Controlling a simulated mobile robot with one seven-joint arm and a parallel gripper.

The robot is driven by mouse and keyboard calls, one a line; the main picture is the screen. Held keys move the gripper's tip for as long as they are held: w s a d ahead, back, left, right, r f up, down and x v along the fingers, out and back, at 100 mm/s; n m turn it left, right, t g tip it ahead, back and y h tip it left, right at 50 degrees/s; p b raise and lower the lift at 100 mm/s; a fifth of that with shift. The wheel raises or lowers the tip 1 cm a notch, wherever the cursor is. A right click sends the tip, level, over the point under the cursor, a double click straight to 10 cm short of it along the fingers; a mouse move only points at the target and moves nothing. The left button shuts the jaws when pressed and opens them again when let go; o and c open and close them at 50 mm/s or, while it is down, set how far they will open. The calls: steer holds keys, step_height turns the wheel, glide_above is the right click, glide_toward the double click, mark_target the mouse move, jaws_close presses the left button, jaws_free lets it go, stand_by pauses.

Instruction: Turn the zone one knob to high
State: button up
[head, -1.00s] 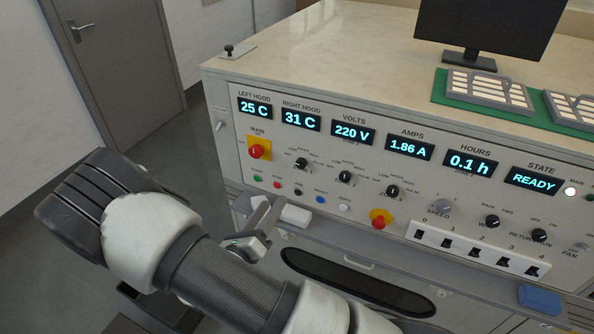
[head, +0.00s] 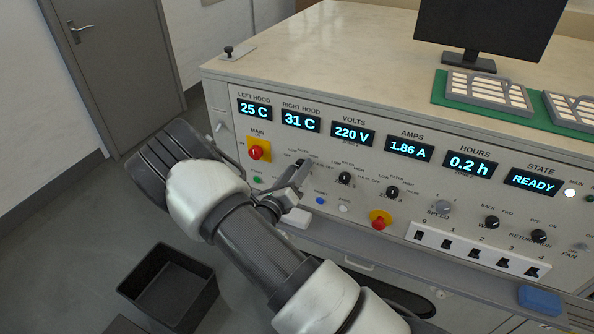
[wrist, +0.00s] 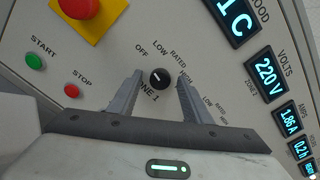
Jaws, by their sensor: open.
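The zone one knob (wrist: 160,78) is a round black knob on the pale control panel, with OFF, LOW, RATED and HIGH printed around it. In the wrist view its white pointer line leans toward the upper left, on the OFF to LOW side; the exact setting is hard to tell. My gripper (wrist: 153,92) is open, one finger on each side of the knob, with visible gaps. In the head view my gripper (head: 296,178) is in front of the panel and hides the zone one knob.
A red main switch (head: 255,152) on a yellow plate is left of the knob. Green START (wrist: 35,62) and red STOP (wrist: 71,90) buttons are close by. The zone two knob (head: 344,178) is to the right. A ledge (head: 330,236) runs below the panel.

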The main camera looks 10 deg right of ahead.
steer(key=shift+c, duration=0.6)
steer(key=c, duration=1)
steer(key=shift+o, duration=0.2)
steer(key=shift+m, duration=0.3)
steer(key=m+b, duration=1.8)
steer(key=m, duration=0.5)
steer(key=shift+f+b, duration=0.15)
steer(key=shift+b, duration=0.25)
